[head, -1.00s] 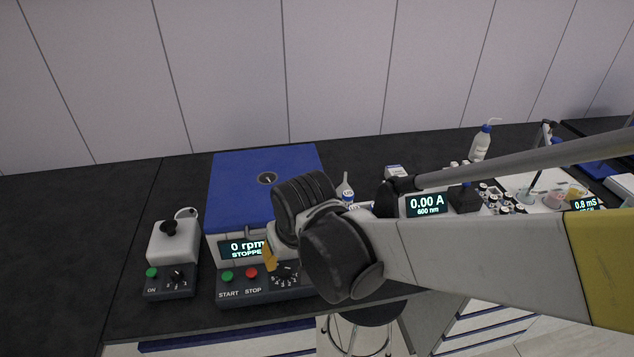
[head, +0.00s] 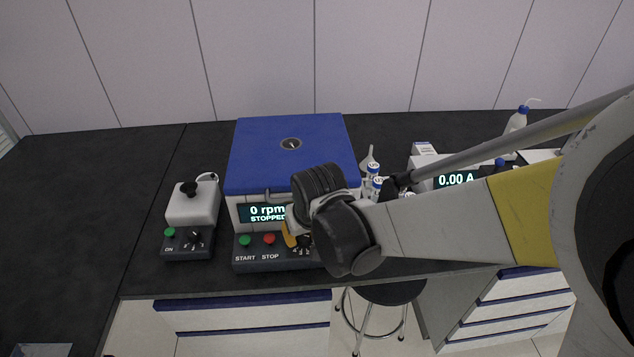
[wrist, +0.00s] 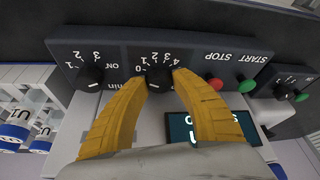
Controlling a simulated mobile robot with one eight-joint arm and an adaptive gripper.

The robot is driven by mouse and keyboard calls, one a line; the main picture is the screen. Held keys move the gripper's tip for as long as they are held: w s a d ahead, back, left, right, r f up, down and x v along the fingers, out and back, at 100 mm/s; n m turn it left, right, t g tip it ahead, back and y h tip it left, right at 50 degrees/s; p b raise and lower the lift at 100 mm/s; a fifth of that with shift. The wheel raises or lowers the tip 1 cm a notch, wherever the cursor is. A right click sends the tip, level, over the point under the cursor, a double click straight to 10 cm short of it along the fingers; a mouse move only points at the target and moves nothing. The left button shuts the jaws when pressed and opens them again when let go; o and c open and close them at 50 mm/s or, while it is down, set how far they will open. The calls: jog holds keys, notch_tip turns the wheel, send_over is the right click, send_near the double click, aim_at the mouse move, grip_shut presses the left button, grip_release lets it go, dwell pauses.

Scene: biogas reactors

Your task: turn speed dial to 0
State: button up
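The centrifuge (head: 240,172) has a blue lid and a display (head: 262,212) reading 0 rpm, STOPPED. In the wrist view, which is upside down, a black dial (wrist: 159,76) with an arc of numbers from 0 to 4 sits beside the STOP button. My gripper (wrist: 160,79) has its yellow fingertips on either side of this dial, close to its edges. I cannot tell whether they touch it. The dial's own label is hidden. A white mark shows on its lower edge. In the head view my arm covers much of my gripper (head: 290,236).
Another black dial (wrist: 90,75), with ON and 1 to 3 marks, is left on the same panel in the wrist view. A red button (head: 269,239) and a green button (head: 245,240) are beside the gripper. A small white device (head: 192,208) stands left. Tubes (head: 376,186) stand behind my arm.

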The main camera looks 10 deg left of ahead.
grip_shut()
jog(key=shift+n+y, duration=0.3)
jog(key=shift+n, duration=0.5)
jog(key=o, duration=0.7)
grip_release()
jog(key=shift+c, duration=0.2)
jog(key=shift+r, duration=0.1)
jog(key=v, duration=1.1)
jog(key=shift+r, duration=0.45)
jog(key=shift+d, duration=0.2)
